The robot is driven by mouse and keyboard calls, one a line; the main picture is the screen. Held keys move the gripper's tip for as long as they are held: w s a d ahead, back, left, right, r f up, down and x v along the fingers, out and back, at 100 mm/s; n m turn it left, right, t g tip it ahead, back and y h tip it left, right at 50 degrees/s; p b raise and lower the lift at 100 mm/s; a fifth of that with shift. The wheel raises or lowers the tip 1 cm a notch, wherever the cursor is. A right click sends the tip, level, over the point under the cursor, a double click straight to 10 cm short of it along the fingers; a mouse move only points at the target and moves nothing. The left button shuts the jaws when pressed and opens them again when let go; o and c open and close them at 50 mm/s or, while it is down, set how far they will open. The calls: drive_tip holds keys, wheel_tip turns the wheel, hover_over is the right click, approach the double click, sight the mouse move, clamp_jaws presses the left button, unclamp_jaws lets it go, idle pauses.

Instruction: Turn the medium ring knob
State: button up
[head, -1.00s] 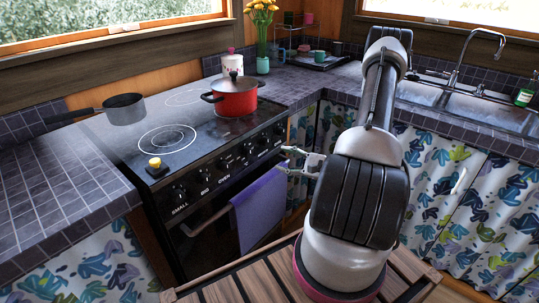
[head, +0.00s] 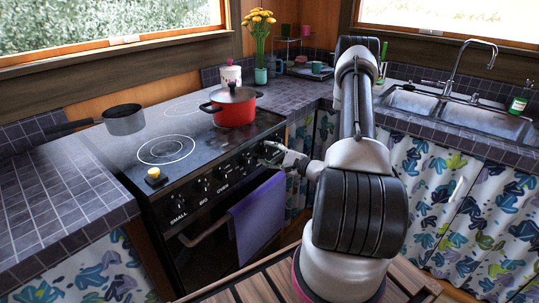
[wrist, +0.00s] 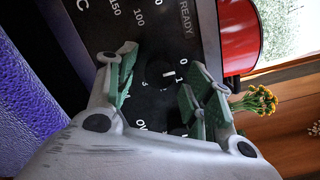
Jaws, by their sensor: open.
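The stove's front panel (head: 190,212) carries a row of black knobs with white labels. In the head view I can read SMALL, BIG and OVEN; no label for the medium ring is readable. My gripper (head: 270,154) is at the right part of the panel, in front of the knobs there, and hides part of it. In the wrist view my gripper (wrist: 163,90) is open, its green-padded fingers on either side of a dark knob (wrist: 168,74) with 0 and 1 marks beside it. I cannot tell whether the pads touch this knob.
A red pot (head: 233,108) stands on the hob close above my gripper. A purple towel (head: 257,213) hangs on the oven rail below. A grey saucepan (head: 124,120) and yellow-topped item (head: 154,175) sit farther left. Patterned curtains (head: 448,180) hang under the sink.

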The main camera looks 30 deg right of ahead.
drive_tip(key=shift+c, duration=0.2)
drive_tip(key=c, duration=1)
drive_tip(key=shift+m, duration=0.3)
drive_tip(key=m, duration=0.4)
drive_tip(key=shift+f, duration=0.1)
drive_tip(key=m+t, duration=0.1)
drive_tip(key=m, duration=0.4)
drive_tip(key=shift+m, duration=0.3)
drive_tip(key=m, duration=0.6)
drive_tip(key=shift+a+h, duration=0.1)
drive_tip(key=shift+h, duration=0.3)
drive_tip(key=shift+s+f+m+t+h, duration=0.1)
drive_tip(key=shift+m+t+h, duration=0.2)
drive_tip(key=shift+m, duration=2.1)
